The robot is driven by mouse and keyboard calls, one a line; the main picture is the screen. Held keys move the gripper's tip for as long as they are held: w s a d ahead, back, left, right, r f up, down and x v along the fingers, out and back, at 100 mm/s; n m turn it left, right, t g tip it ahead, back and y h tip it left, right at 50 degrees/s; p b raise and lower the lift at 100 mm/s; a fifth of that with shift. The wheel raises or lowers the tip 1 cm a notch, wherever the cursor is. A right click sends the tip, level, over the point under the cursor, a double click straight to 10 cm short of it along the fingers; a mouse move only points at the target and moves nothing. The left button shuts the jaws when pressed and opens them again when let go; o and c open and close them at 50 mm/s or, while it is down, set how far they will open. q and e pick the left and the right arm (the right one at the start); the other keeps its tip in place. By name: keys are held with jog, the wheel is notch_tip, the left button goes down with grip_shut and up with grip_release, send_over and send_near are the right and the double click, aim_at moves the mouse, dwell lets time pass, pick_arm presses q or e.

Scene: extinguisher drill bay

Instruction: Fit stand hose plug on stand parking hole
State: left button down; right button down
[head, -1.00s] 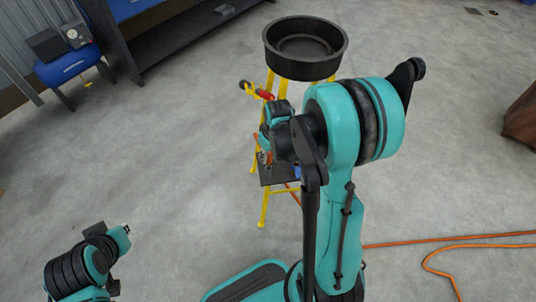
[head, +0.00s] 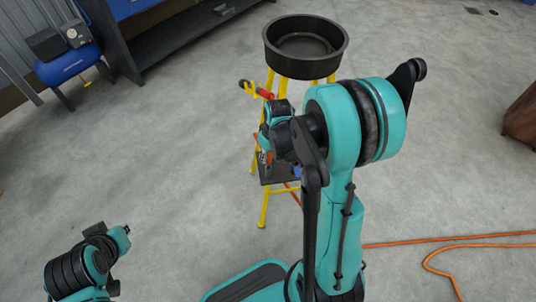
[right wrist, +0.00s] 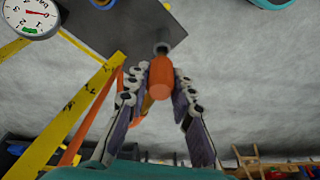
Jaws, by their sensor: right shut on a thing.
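My right gripper (right wrist: 158,92) is shut on the orange stand hose plug (right wrist: 160,72), with one finger on each side of it. The plug's grey metal tip (right wrist: 162,48) points away from the gripper and overlaps the corner of the stand's dark plate (right wrist: 120,28) in the right wrist view. I cannot tell whether the tip touches the plate, and I cannot make out the parking hole. In the head view the right gripper (head: 263,156) is small, just above the plate (head: 270,178) on the yellow-legged stand (head: 264,207).
A black round pan (head: 305,62) tops the stand, and a red-handled part (head: 264,93) sticks out at its left. A dial gauge (right wrist: 32,16) is near the plate. An orange hose (head: 450,243) lies on the floor at right. The floor left of the stand is clear.

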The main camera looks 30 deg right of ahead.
jog(key=shift+f, duration=0.15)
jog(key=shift+f+b, duration=1.1)
dwell(0.6)
jog(key=shift+f, duration=0.7)
dwell(0.5)
jog(key=c, duration=1.2)
grip_release()
jog(key=shift+r, duration=0.1)
